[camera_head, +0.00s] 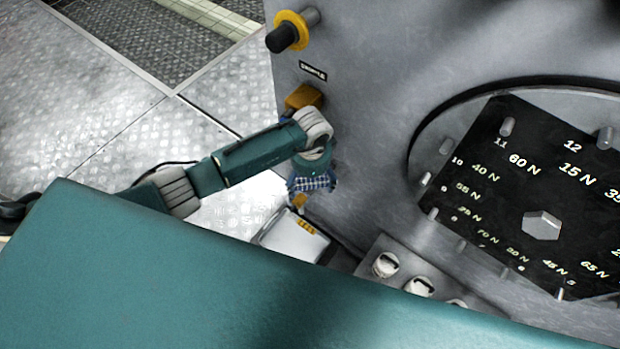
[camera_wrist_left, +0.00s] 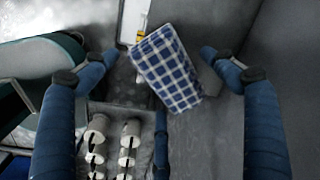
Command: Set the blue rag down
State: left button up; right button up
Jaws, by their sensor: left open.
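The blue rag (camera_head: 312,184), a blue and white checked cloth, shows at the end of my left arm beside the grey wall. My left gripper (camera_head: 313,176) points down there. In the left wrist view the rag (camera_wrist_left: 167,68) is between the spread fingers of my left gripper (camera_wrist_left: 157,57), with a visible gap on each side. The fingers are open. I cannot tell whether the rag rests on something below or is in the air. My right gripper is not in view.
A white box (camera_head: 290,239) with a yellow label stands on the floor below the gripper. The grey housing (camera_head: 375,110) rises close on the right, with a black dial plate (camera_head: 510,190). Several white-topped knobs (camera_head: 386,264) stand at the lower middle. Metal floor (camera_head: 75,110) is bare at left.

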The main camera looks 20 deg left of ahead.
aim_at(310, 180)
pick_arm(q)
jog(key=shift+r, duration=0.4)
jog(key=r, duration=0.5)
jog(key=shift+s+d+r, duration=0.1)
jog(key=shift+s+r, duration=0.25)
jog(key=shift+r, duration=0.55)
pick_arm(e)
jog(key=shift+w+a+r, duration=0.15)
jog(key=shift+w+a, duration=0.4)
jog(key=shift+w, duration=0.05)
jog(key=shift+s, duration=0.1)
